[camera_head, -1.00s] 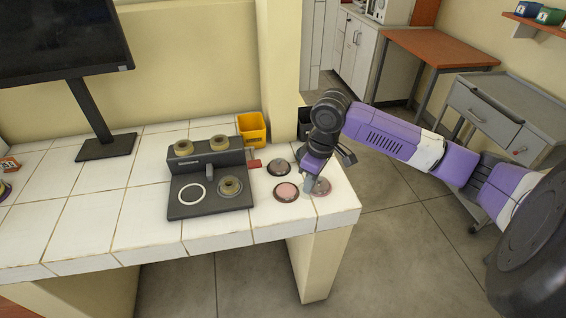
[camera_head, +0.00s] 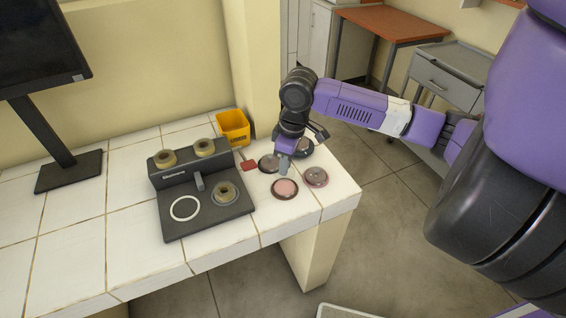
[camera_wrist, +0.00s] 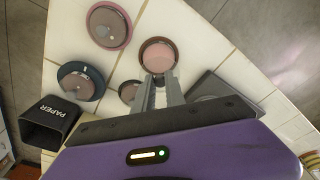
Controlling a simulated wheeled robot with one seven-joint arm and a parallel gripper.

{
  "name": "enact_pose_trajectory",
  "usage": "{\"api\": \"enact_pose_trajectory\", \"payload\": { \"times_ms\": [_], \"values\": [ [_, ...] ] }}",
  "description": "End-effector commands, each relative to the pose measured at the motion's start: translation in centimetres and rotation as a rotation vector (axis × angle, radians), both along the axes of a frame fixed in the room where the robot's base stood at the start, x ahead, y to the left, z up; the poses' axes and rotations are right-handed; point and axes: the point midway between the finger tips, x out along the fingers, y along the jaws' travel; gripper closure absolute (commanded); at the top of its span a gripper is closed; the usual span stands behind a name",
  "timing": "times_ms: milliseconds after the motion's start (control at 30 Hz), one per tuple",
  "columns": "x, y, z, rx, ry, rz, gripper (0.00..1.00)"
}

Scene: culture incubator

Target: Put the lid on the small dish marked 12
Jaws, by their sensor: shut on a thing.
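A small round dish with a bright pink face (camera_head: 284,189) lies near the front of the white tiled bench; it also shows in the wrist view (camera_wrist: 158,56). My gripper (camera_head: 284,172) points down at its far edge. In the wrist view, my narrow grey fingers (camera_wrist: 160,82) are close together and end at this dish's rim. They are shut on a thin lid, whose outline I cannot separate from the dish. A knobbed, pink-rimmed dish (camera_head: 316,176) is to the right. No number is readable on any dish.
A dark round dish (camera_head: 268,163) lies just left of my gripper, and a blue-rimmed dish (camera_head: 304,148) behind it. A black device with rings (camera_head: 205,205) stands left. A yellow bin (camera_head: 233,124) stands behind. The bench edge is close on the right.

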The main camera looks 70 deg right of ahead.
Motion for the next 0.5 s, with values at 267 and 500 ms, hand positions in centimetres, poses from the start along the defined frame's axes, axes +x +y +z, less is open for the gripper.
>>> {"api": "enact_pose_trajectory", "payload": {
  "times_ms": [267,500],
  "values": [
    [0.0,0.0,-2.8,-0.001,0.001,-0.001,1.0],
    [0.0,0.0,-4.7,0.001,0.0,-0.001,1.0]
  ]
}}
